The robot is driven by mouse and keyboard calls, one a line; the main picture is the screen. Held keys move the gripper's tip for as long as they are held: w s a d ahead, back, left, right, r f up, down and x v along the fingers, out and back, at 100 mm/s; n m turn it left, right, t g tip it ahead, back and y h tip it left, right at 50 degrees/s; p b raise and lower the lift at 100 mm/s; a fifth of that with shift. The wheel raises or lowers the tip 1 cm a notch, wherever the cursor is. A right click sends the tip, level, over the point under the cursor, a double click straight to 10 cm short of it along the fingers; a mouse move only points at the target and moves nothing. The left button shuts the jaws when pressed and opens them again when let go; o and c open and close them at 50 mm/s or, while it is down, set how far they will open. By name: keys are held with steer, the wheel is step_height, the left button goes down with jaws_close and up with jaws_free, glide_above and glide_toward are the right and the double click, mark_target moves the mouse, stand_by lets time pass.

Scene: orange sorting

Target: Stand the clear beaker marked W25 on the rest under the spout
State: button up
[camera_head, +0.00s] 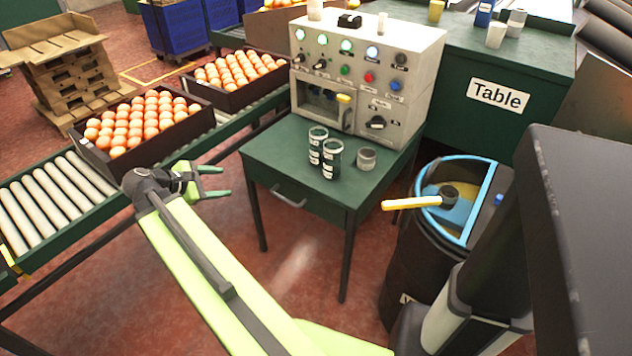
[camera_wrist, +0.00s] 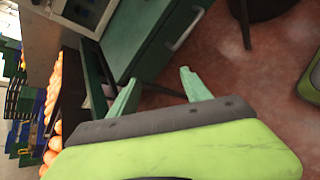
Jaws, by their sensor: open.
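My gripper (camera_head: 225,181) is open and empty, out over the floor to the left of the small green table (camera_head: 268,150). In the wrist view its two fingers (camera_wrist: 140,80) are spread apart, with the table beyond them. Two clear beakers with dark labels stand upright on the table: a rear left one (camera_head: 314,150) and a front right one (camera_head: 331,160). I cannot read which is marked W25. The grey machine (camera_head: 372,75) behind them has a recessed bay (camera_head: 318,103) with a yellow part beside it. The spout and rest are too small to make out surely.
A small grey cup (camera_head: 366,160) stands right of the beakers. Crates of oranges (camera_head: 146,150) sit on the roller conveyor (camera_head: 60,200) at left. A dark bin with a blue rim (camera_head: 432,236) and a yellow-handled scoop (camera_head: 412,203) stands right of the table.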

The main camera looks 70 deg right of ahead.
steer(key=s+d+f+n+g+h+b, duration=0.2)
steer(key=s+d+f+g+h+b, duration=0.15)
steer(key=s+d+b, duration=0.45)
steer(key=n+g+h+b, duration=0.1)
steer(key=n+g+b, duration=0.2)
glide_toward(311, 151)
steer(key=shift+t, duration=0.25)
steer(key=x, duration=1)
steer(key=shift+s+d, duration=0.1)
steer(key=shift+r+p+x, duration=0.2)
steer(key=shift+p+x, duration=0.1)
steer(key=shift+x, duration=2.3)
